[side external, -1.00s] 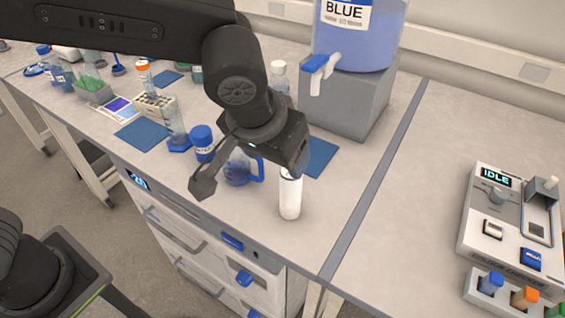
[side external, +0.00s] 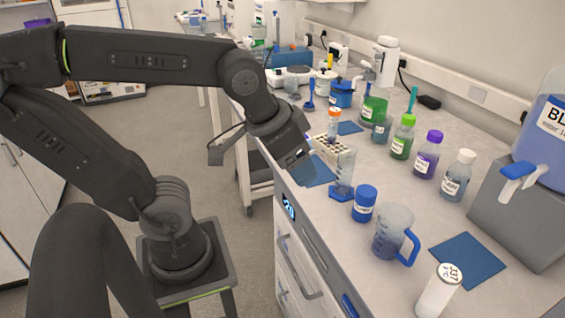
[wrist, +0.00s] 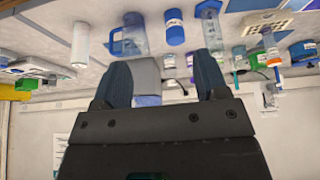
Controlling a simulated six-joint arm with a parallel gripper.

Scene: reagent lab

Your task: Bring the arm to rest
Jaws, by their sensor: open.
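My gripper (side external: 299,165) hangs at the bench's front edge in the side external view, in front of the tube rack and blue mat. My arm is raised and bent, reaching from its pedestal on the left. In the wrist view, the two fingers of my gripper (wrist: 164,80) stand apart with nothing held between them. Bench items show beyond the fingers, upside down. In the side external view the fingertips are hard to make out, and I cannot tell how far they are from the mat.
A graduated cylinder (side external: 344,172), blue-capped bottle (side external: 364,205), blue-handled jug (side external: 392,232) and white tube (side external: 438,291) stand along the front of the bench. Several reagent bottles stand behind. A large blue dispenser (side external: 545,140) is at right. The floor (side external: 180,135) left of the bench is open.

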